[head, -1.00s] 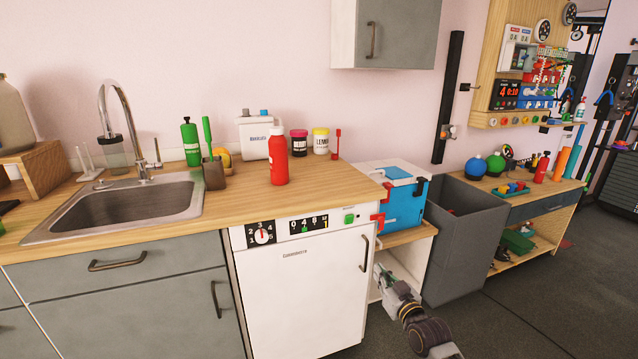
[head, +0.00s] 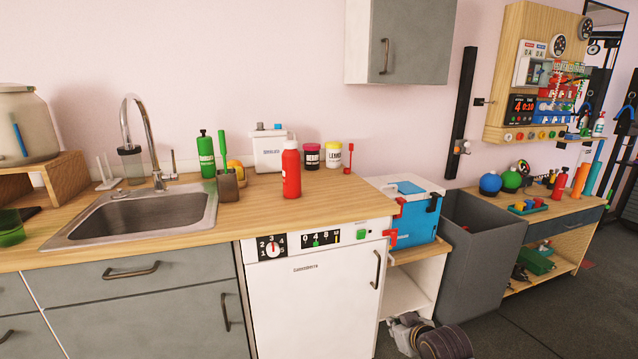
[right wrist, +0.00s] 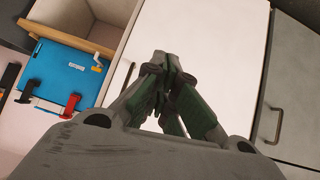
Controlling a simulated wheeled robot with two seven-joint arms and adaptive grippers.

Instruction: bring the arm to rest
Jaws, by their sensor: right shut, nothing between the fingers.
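My right gripper (right wrist: 165,62) is shut and empty in the right wrist view, its dark and green fingers together in front of a white appliance door (right wrist: 200,40). In the head view the right gripper (head: 402,326) shows only partly at the bottom edge, low beside the white dishwasher (head: 310,300). Part of my right arm shows beside it. My left gripper is not in view. No plates can be made out.
A wooden counter (head: 262,212) with a sink (head: 150,214) and a red bottle (head: 291,172) runs along the wall. A blue cooler box (head: 415,225) stands on a low shelf beside a grey bin (head: 470,270). Dark floor (head: 540,325) is clear at lower right.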

